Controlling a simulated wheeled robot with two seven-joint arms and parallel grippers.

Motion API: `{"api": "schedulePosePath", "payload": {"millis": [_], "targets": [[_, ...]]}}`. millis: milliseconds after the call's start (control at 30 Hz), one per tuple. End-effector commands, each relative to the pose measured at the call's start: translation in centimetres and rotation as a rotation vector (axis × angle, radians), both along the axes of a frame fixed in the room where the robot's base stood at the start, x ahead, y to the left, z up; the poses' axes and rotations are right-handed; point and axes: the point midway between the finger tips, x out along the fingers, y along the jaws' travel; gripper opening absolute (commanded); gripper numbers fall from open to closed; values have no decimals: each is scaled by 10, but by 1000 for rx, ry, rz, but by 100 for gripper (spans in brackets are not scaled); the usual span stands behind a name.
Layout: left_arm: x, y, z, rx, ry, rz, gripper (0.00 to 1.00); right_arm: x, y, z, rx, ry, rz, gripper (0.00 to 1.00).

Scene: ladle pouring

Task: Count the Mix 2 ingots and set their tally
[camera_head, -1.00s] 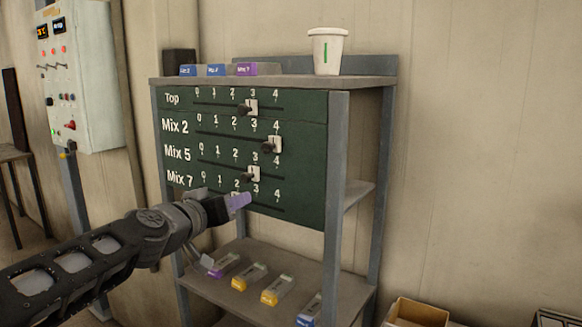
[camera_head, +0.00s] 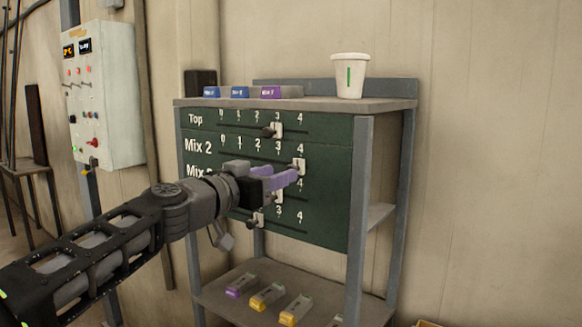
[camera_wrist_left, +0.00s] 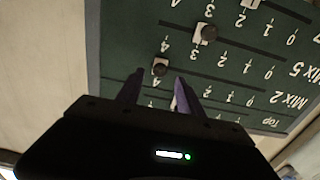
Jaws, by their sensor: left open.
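The green tally board (camera_head: 320,222) has numbered rows with sliders. The Mix 2 slider (camera_head: 299,165) stands at 4, and its dark knob also shows in the left wrist view (camera_wrist_left: 160,67). The Top slider (camera_head: 277,130) and the Mix 5 slider (camera_head: 278,195) stand at 3. The lowest slider (camera_head: 258,219) appears near 2. My left gripper (camera_head: 294,177) is open, its purple fingers in front of the board just below the Mix 2 knob. In the wrist view the knob lies just beyond the gap between the fingertips (camera_wrist_left: 158,75). My arm hides part of the lower labels. The right gripper is out of view.
Ingots lie on the lower shelf: one purple (camera_head: 240,285), two yellow (camera_head: 267,296), and part of another at the bottom edge. Two blue blocks (camera_head: 240,92), a purple block (camera_head: 280,92) and a white cup (camera_head: 350,76) stand on top. A control box (camera_head: 105,100) hangs left.

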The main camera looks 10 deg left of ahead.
Motion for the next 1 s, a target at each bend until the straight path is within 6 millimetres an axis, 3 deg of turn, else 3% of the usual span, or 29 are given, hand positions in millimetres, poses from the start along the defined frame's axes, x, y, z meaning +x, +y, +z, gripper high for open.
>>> {"api": "schedulePosePath", "payload": {"millis": [300, 700, 1000], "targets": [[44, -19, 2, -1, 1, -2, 44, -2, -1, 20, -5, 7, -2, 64], [52, -21, 0, 0, 0, -1, 43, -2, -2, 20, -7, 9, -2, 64], [52, -21, 0, 0, 0, -1, 18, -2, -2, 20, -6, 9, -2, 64]]}}
